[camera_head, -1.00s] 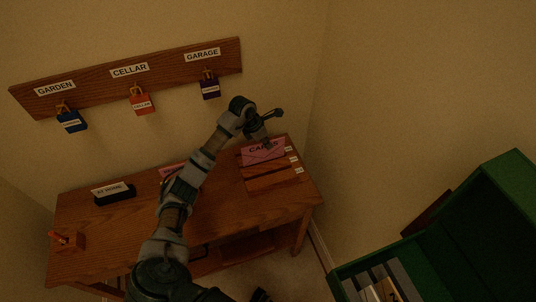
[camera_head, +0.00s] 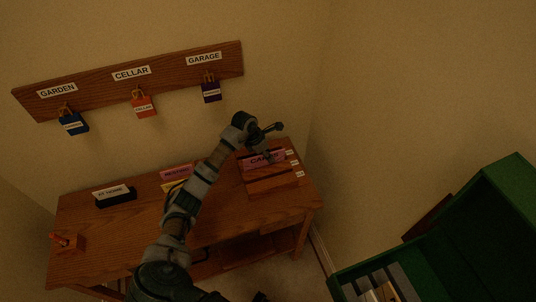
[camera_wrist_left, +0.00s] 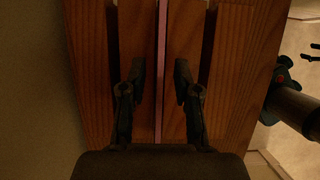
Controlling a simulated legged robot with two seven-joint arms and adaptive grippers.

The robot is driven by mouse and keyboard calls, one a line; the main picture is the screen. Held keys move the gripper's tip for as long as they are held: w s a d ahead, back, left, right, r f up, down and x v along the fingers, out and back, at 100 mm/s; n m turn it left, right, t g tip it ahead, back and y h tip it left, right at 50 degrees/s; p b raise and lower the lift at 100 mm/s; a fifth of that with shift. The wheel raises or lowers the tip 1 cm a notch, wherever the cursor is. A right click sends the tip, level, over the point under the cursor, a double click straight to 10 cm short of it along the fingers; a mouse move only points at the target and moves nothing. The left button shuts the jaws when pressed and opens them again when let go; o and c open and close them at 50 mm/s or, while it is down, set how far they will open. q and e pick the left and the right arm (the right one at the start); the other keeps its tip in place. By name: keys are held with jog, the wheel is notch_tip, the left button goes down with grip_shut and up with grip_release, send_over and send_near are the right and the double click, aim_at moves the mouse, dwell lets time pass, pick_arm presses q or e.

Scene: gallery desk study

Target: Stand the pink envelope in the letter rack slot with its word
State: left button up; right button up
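The pink envelope (camera_head: 262,159), with a word that looks like CARDS, stands upright in a slot of the wooden letter rack (camera_head: 272,184) at the desk's right end. Its lower part is hidden by the rack. In the left wrist view the envelope shows as a thin pink edge (camera_wrist_left: 161,60) between the rack's wooden dividers (camera_wrist_left: 224,70). My left gripper (camera_head: 268,153) is at the envelope's top. In the wrist view its fingers (camera_wrist_left: 159,85) are apart on either side of the edge, with gaps to it. The slot labels are too small to read.
Another pink piece (camera_head: 177,172) with a yellow one below lies mid-desk, partly behind my left arm. A black holder with a white card (camera_head: 113,192) stands at left. A green cabinet (camera_head: 460,235) stands at right.

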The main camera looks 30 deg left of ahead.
pick_arm(q)
jog(key=v, duration=1.2)
